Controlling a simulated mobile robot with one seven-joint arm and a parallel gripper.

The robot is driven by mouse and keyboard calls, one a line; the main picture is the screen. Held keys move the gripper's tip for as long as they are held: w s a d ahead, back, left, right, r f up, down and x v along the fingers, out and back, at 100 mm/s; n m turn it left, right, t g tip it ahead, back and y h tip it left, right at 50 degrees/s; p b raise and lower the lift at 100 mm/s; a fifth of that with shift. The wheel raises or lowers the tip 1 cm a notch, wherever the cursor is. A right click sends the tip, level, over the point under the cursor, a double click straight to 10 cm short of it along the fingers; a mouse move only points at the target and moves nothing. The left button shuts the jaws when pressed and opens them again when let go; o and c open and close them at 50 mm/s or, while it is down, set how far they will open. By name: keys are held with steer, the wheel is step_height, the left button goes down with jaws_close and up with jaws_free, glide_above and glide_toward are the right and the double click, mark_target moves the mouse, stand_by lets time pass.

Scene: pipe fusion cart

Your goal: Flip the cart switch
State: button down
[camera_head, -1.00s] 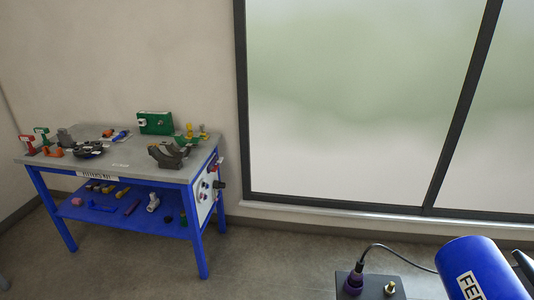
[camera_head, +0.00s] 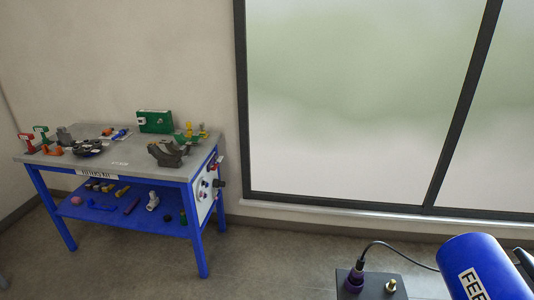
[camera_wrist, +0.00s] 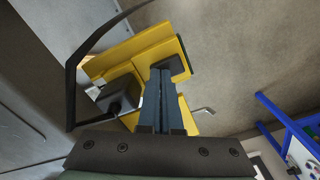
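In the wrist view, part of the cart's blue frame (camera_wrist: 285,122) and panel show at the right edge. The gripper is away from the panel.
On the cart top are a green box (camera_head: 155,121), a grey clamp (camera_head: 167,153) and several small tools. Loose parts lie on the lower shelf. A large window (camera_head: 360,100) is behind, right of the cart.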

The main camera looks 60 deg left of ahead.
step_height(320, 180, up, 7)
steer(key=p, duration=0.7)
stand_by(0.7)
